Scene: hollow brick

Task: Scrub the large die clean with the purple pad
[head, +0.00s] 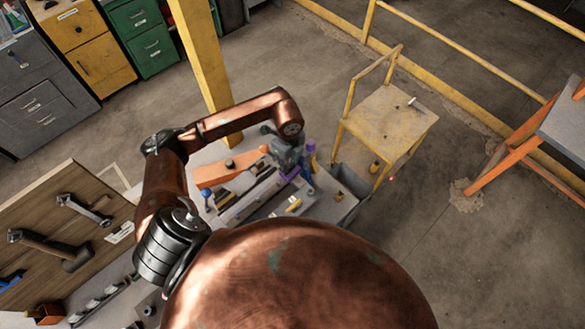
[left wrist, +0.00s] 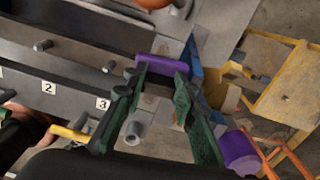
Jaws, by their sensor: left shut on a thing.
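My left gripper (head: 289,165) is over the cluttered bench in the head view. In the left wrist view its two green fingers (left wrist: 161,82) are shut on the purple pad (left wrist: 160,67), which spans between the fingertips. The pad also shows as a small purple patch in the head view (head: 290,174). A pale surface and a small grey metal fitting (left wrist: 135,131) show between the fingers. I cannot tell which part is the large die. My right gripper is not in view.
A grey metal rail with pegs and number labels (left wrist: 52,89) lies left of the fingers. A purple cylinder (left wrist: 239,151) stands at the right. A blue piece (left wrist: 212,86) is near the fingers. A yellow stand (head: 386,118) is beyond the bench, with open floor to its right.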

